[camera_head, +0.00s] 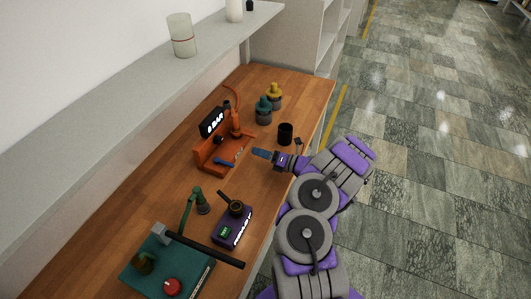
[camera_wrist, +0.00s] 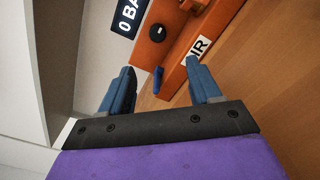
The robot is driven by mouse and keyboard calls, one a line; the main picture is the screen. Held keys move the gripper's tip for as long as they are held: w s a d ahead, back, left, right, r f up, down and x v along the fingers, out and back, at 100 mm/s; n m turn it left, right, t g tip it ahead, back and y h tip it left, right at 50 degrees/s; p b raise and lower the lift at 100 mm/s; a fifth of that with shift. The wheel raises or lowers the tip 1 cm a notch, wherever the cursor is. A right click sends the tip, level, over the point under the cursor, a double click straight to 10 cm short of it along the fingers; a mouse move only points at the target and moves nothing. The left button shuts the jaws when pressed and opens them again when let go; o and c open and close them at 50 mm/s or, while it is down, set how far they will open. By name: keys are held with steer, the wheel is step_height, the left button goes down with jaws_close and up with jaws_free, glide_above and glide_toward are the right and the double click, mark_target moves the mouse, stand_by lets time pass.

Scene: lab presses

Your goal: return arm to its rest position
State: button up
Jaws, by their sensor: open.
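My gripper (camera_head: 262,154) is at the end of my purple and grey arm, over the wooden bench just right of the orange press.
The wooden bench (camera_head: 120,215) also carries a green press (camera_head: 150,270) with a long black lever, a purple device (camera_head: 232,228), a black cup (camera_head: 286,133), and teal (camera_head: 263,110) and yellow (camera_head: 274,95) bottles. A shelf (camera_head: 110,95) overhangs behind. Open tiled floor (camera_head: 440,150) lies right.

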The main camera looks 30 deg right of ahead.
steer(key=shift+s+d, duration=0.35)
steer(key=shift+s, duration=0.3)
steer(key=w+a+r+n+g+y, duration=0.2)
steer(key=a+r+n+g+y, duration=0.15)
steer(key=a+r+n, duration=0.4)
steer(key=s+a+r+n+g+y, duration=0.1)
steer(key=s+a+r+n+g, duration=0.35)
steer(key=a, duration=0.35)
steer(key=s+a+r+n+g, duration=0.3)
steer(key=a+r+n, duration=0.2)
steer(key=a, duration=0.3)
steer(key=s+a+r+n+g+y, duration=0.1)
steer(key=s+a+r+n+g, duration=0.3)
steer(key=a, duration=0.4)
steer(key=s+a+r+n+g+h, duration=0.1)
steer(key=s+a+n+g+h, duration=0.15)
steer(key=s+n, duration=0.4)
steer(key=s+a+r+n+g+h, duration=0.15)
steer(key=s+n+h, duration=0.25)
steer(key=s, duration=0.6)
steer(key=s+d+f+n+t+h, duration=0.1)
steer(key=s+d+n+t+h, duration=0.1)
steer(key=s+d+n+h, duration=0.6)
steer(key=s+d, duration=0.2)
steer(key=s, duration=0.4)
steer(key=shift+s+d+h, duration=0.15)
steer(key=shift+d+h, duration=0.25)
